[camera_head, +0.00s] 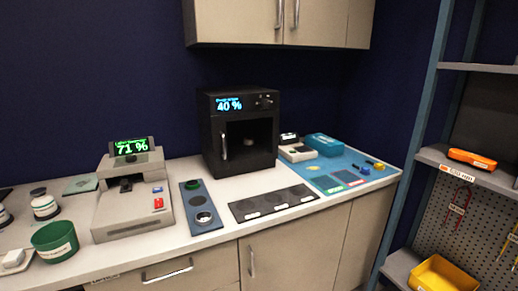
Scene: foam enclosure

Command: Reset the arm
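Neither of my grippers shows in the head view, and no part of my arms can be made out. The view takes in a white counter (222,236) with devices on it. A beige machine (130,205) with a green "71 %" display stands at the left. A black box-shaped device (240,133) with a blue "40 %" display stands at the back middle. Its front cavity shows a small item inside that is too dark to tell.
A blue-grey tray (191,185) and a dark mat (244,212) lie in front. A green tub (55,240) is at left, a blue mat (376,166) at right. A shelf rack (425,130) with a yellow bin (440,274) stands at right; cabinets (262,22) hang above.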

